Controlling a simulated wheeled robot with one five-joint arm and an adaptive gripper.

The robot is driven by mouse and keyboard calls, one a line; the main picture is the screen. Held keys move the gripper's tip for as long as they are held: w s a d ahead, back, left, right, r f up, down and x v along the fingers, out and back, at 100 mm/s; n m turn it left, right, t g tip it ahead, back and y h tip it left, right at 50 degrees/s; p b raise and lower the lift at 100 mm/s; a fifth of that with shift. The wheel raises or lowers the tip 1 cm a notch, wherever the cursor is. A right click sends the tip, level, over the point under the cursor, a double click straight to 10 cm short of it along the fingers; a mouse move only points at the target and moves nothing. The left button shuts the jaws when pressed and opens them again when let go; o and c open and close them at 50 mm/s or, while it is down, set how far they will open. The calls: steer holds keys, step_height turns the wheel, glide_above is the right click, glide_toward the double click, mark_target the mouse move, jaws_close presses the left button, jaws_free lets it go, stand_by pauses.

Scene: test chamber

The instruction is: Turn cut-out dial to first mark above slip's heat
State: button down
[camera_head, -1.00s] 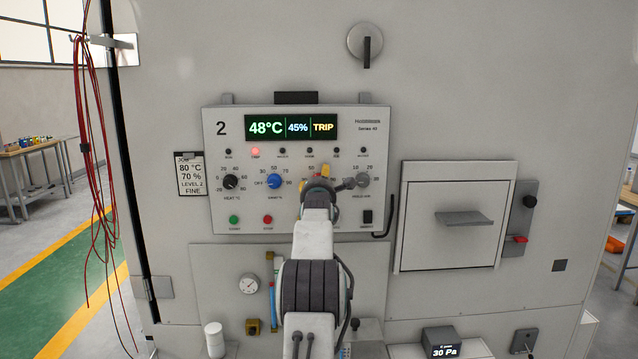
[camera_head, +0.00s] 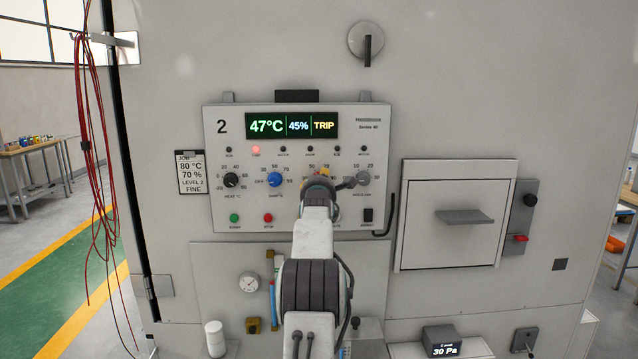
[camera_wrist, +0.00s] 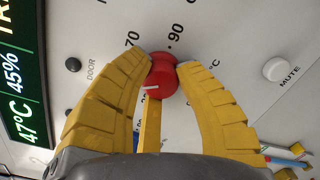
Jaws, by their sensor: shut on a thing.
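The red cut-out dial (camera_wrist: 161,78) shows in the wrist view, with the printed marks 70 and 90 beside it. Its white pointer line lies toward the lower left of the knob in that view. The yellow fingers of my gripper (camera_wrist: 166,64) are closed around the dial, one on each side. In the head view my gripper (camera_head: 322,174) is at the panel and my arm hides the dial. The job slip (camera_head: 191,172) hangs left of the panel and reads 80 °C, 70 %, LEVEL 2, FINE.
The control panel display (camera_head: 292,126) reads 47°C, 45%, TRIP, with a red lamp (camera_head: 256,149) lit below. A black heat dial (camera_head: 231,180), a blue dial (camera_head: 275,180) and a grey dial (camera_head: 363,179) flank my gripper. A closed hatch (camera_head: 459,226) is at right.

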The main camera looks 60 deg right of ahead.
steer(key=m+b, duration=0.1)
steer(key=m, duration=0.2)
steer(key=shift+s+r+m+b, duration=0.1)
steer(key=shift+r+m+b, duration=0.05)
steer(key=shift+m+b, duration=0.15)
steer(key=shift+m+y, duration=0.3)
steer(key=shift+m, duration=2.1)
steer(key=shift+r, duration=0.1)
steer(key=c, duration=1.3)
jaws_free()
steer(key=shift+c, duration=0.2)
steer(key=o, duration=0.5)
steer(key=shift+f, duration=0.2)
steer(key=shift+a, duration=0.1)
steer(key=shift+v, duration=5.8)
